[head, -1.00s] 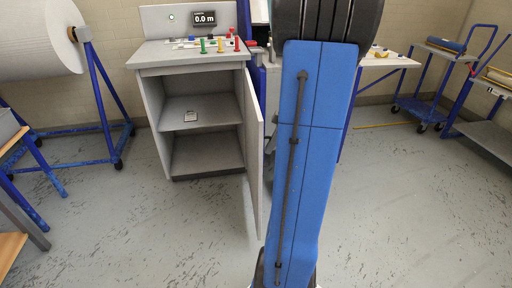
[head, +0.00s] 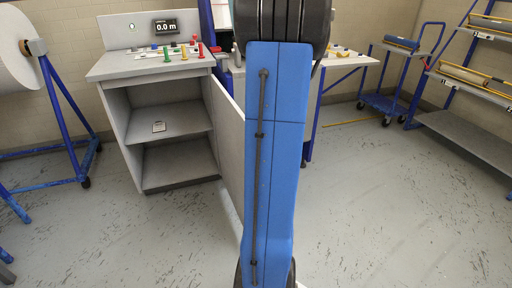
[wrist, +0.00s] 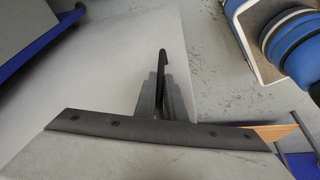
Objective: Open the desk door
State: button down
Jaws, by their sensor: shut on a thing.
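The grey desk (head: 150,66) stands at the left of the head view, with two open shelf spaces. Its desk door (head: 223,135) is hinged on the right side and stands wide open. Its pale inner face shows, and its outer end passes behind my blue arm. In the wrist view a pale panel, seemingly the door (wrist: 110,65), fills the left and middle. My dark gripper (wrist: 163,65) is upright in the middle of that view, shut on the door. I cannot tell whether it holds a handle or the edge. The head view hides the gripper behind my arm.
A large white roll on a blue stand (head: 68,105) is at left. A blue trolley (head: 388,104) and a rack of rolls (head: 455,130) stand at right. The floor (head: 370,200) between is clear.

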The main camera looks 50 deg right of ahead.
jog(key=c, duration=1.8)
grip_release()
jog(key=shift+w+d, duration=0.1)
jog(key=shift+w, duration=0.05)
jog(key=shift+c, duration=0.2)
jog(key=shift+r, duration=0.1)
jog(key=v, duration=1.7)
jog(key=shift+r, duration=0.1)
